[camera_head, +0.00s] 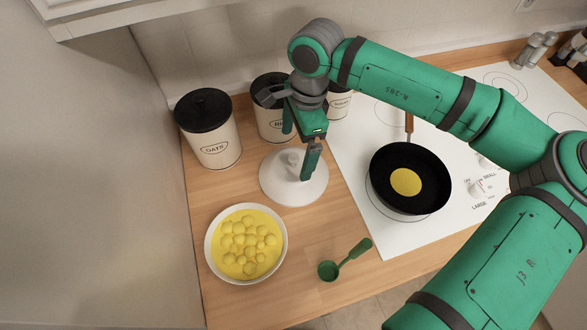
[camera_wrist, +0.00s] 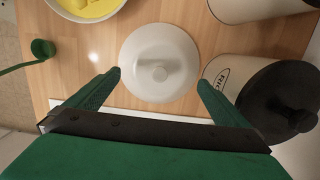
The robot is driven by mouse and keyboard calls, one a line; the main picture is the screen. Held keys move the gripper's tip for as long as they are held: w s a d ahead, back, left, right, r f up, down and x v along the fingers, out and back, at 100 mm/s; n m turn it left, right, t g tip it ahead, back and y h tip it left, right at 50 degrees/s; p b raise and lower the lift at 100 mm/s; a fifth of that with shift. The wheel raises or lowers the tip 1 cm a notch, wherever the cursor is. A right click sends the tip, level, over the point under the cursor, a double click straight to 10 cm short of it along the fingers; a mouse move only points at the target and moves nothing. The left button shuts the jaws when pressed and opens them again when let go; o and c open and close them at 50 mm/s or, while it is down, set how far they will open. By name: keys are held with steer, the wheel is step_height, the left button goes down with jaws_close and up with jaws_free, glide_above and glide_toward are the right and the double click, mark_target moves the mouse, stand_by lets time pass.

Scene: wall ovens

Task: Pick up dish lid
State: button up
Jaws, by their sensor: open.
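The dish lid (camera_head: 290,190) is a round white lid with a raised knob, lying on the wooden counter between the canisters and the yellow bowl. In the wrist view the dish lid (camera_wrist: 150,45) is just beyond my fingertips, with its knob near the middle. My gripper (camera_head: 298,155) is above the lid, pointing down, with its fingers on either side of the knob as seen from the head. In the wrist view my gripper (camera_wrist: 158,78) is open and empty. I cannot tell the exact height of the fingertips above the lid.
Canisters with black lids, such as the OATS canister (camera_head: 212,135), stand behind the lid. A white bowl (camera_head: 213,262) of yellow food and a green scoop (camera_head: 330,270) are in front. A black pan (camera_head: 425,202) sits on the white stove at right. A wall borders the left.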

mark_target(294, 156)
steer(key=f, duration=0.4)
steer(key=shift+s+a+f, duration=0.15)
steer(key=shift+a+f, duration=0.2)
steer(key=shift+f, duration=0.05)
steer(key=shift+c, duration=0.6)
steer(key=c, duration=1.2)
